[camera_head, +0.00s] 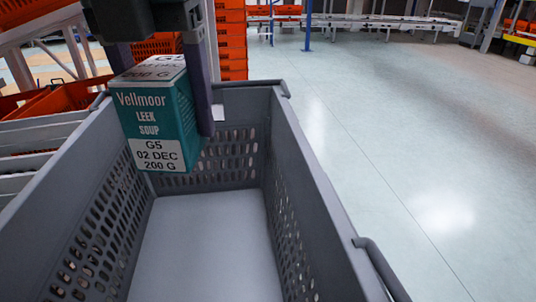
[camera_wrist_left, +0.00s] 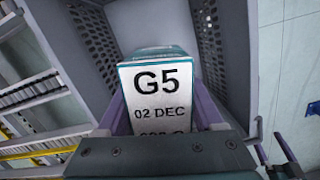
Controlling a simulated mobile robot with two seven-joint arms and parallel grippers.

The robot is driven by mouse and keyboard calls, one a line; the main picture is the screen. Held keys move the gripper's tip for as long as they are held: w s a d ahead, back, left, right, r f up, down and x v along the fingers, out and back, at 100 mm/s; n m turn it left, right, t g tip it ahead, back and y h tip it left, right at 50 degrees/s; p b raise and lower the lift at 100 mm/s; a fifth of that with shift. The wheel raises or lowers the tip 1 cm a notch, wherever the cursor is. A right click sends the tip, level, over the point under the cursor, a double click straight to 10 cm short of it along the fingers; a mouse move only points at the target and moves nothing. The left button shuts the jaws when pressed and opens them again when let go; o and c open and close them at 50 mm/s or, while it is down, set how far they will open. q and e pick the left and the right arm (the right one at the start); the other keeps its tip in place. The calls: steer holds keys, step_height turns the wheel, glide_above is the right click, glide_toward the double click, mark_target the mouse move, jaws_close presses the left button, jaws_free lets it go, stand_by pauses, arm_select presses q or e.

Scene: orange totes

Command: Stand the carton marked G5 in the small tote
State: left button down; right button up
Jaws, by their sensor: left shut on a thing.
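The teal and white carton marked G5 (camera_head: 160,115) reads Vellmoor Leek Soup, 02 DEC, 200 G. My left gripper (camera_head: 165,75) comes down from above and is shut on it, one finger on each side. The carton hangs upright inside the upper far-left part of the grey tote (camera_head: 318,190), above its floor. In the left wrist view the carton's white G5 face (camera_wrist_left: 163,98) fills the middle, between the purple fingers of the left gripper (camera_wrist_left: 165,115).
The tote has perforated walls, and its visible floor (camera_head: 210,245) is bare. Orange totes (camera_head: 232,45) are stacked behind it, with more orange totes (camera_head: 80,95) and white racking at the left. Open pale floor (camera_head: 400,130) lies to the right.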

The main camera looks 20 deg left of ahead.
arm_select(q)
steer(key=shift+a+f+m+b, duration=0.2)
steer(key=shift+f+m+b, duration=0.1)
steer(key=shift+f+m, duration=0.45)
steer(key=b, duration=0.3)
glide_above(207, 257)
steer(key=shift+m, duration=0.25)
steer(key=f, duration=1.5)
steer(key=shift+s+d+f, duration=0.15)
steer(key=shift+s+f, duration=0.1)
steer(key=shift+s, duration=0.05)
steer(key=shift+f+b, duration=0.55)
steer(key=shift+f, duration=1.6)
steer(key=shift+f, duration=0.1)
steer(key=shift+f, duration=0.3)
jaws_free()
steer(key=shift+r, duration=0.1)
steer(key=r+p, duration=0.1)
steer(key=r, duration=0.3)
steer(key=s+r+p, duration=0.1)
steer(key=r, duration=0.3)
steer(key=r+p, duration=0.1)
steer(key=r, duration=0.3)
steer(key=shift+s+d+r, duration=0.1)
steer(key=shift+s+r, duration=0.1)
steer(key=shift+r, duration=0.05)
